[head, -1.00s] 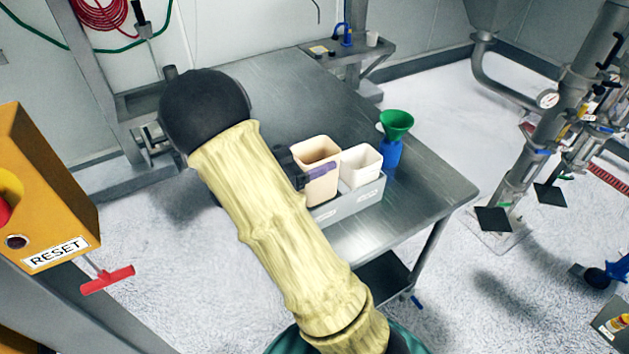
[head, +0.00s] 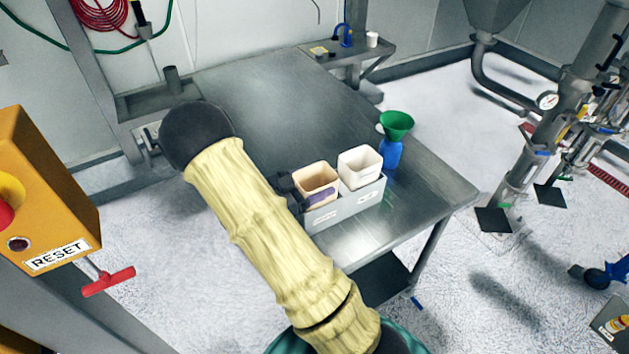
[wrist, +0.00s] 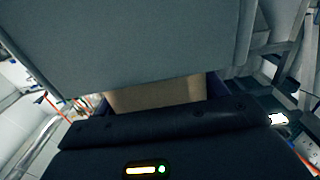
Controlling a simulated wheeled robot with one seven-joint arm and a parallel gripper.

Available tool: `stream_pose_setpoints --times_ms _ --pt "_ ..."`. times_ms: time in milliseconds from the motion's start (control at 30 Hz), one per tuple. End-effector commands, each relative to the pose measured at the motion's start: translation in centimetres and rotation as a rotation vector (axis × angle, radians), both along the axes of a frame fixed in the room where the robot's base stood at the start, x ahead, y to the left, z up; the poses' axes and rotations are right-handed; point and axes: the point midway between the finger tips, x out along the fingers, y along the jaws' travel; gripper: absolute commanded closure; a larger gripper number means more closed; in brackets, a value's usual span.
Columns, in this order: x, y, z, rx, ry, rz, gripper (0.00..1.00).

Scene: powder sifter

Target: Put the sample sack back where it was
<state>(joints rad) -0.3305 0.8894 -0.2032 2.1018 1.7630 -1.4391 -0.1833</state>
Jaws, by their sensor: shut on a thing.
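The sample sack (head: 317,174) is a tan, open-topped, box-like bag in the head view. It sits low in the left part of a grey two-place holder (head: 347,208) on the steel table. My gripper (head: 304,194) is shut on the sack from the left, and a purple finger lies along its near side. The far finger is hidden in the head view. In the wrist view the tan sack wall (wrist: 155,95) shows between the dark blue fingers. Whether the sack's base touches the holder floor is hidden.
A white container (head: 360,167) stands in the holder's right place. A blue bottle with a green funnel (head: 396,123) stands just right of it. The table (head: 270,100) behind is largely clear. A yellow RESET box (head: 45,190) is at the left.

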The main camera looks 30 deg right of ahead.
Motion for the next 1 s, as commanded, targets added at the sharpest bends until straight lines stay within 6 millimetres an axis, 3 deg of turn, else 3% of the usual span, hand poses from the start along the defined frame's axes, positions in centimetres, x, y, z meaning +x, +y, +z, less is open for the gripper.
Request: stream_pose_setpoints --times_ms 333,367,467,833,1000 --pt "0.0 0.0 -0.3 0.0 0.0 0.0 0.66" --pt "0.0 0.0 -0.3 0.0 -0.001 0.0 0.25" --pt "0.0 0.0 -0.2 0.0 0.0 0.0 0.07" --pt "0.0 0.0 0.2 0.0 -0.001 0.0 0.07" --pt "0.0 2.0 -0.1 0.001 0.0 0.004 0.07"
